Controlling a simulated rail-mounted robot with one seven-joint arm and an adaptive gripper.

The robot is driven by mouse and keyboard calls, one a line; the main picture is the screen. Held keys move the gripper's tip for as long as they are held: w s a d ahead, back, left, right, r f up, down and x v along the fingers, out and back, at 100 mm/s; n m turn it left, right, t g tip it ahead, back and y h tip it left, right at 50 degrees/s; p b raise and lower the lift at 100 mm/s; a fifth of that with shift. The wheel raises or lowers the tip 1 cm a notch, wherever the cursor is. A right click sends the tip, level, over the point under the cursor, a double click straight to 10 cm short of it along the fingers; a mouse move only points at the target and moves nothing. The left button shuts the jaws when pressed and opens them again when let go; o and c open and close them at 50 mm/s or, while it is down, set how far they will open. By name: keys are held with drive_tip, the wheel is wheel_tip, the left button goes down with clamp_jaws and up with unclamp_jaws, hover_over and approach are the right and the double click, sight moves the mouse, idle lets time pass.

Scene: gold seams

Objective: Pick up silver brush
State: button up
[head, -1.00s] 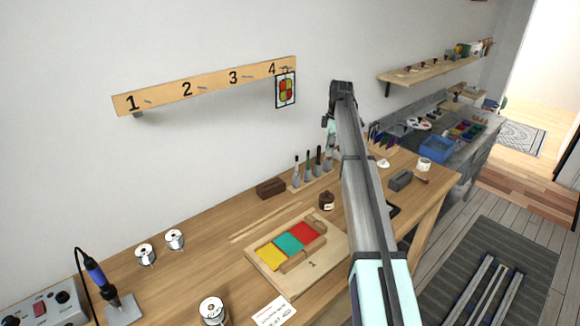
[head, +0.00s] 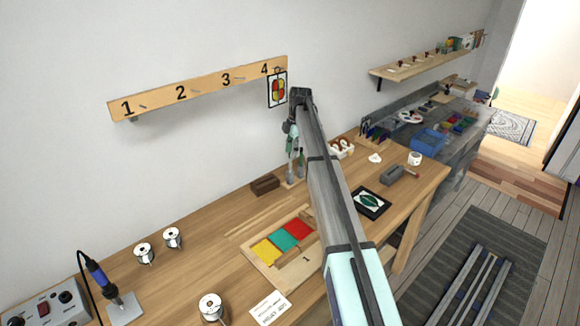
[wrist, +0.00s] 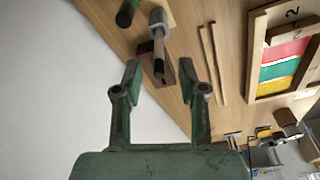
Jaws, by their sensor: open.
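Several upright tools stand in a small wooden rack on the bench by the wall; the head view shows part of them (head: 300,165) under my gripper. In the wrist view a tool with a silver-grey collar and a dark, thin shaft (wrist: 158,40) lies ahead, between the lines of my two fingers. I cannot tell for sure that it is the silver brush. A dark green handle (wrist: 126,14) is to its left. My gripper (wrist: 172,72) is open and empty, just above the tools in the head view (head: 291,138). My arm hides part of the rack.
A brown block (head: 265,184) sits left of the rack. A wooden tray (head: 262,272) with yellow, teal and red pieces lies in front. A dark framed picture (head: 368,203) lies right of my arm. A numbered peg rail (head: 205,88) is on the wall above.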

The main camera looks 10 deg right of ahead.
sight(290, 169)
drive_tip(key=shift+a+f+p, duration=0.25)
drive_tip(key=shift+f+p, duration=0.25)
drive_tip(key=shift+f, duration=0.65)
drive_tip(key=shift+a+f+p, duration=0.2)
drive_tip(key=shift+f+p, duration=0.3)
drive_tip(key=shift+f, duration=0.6)
clamp_jaws()
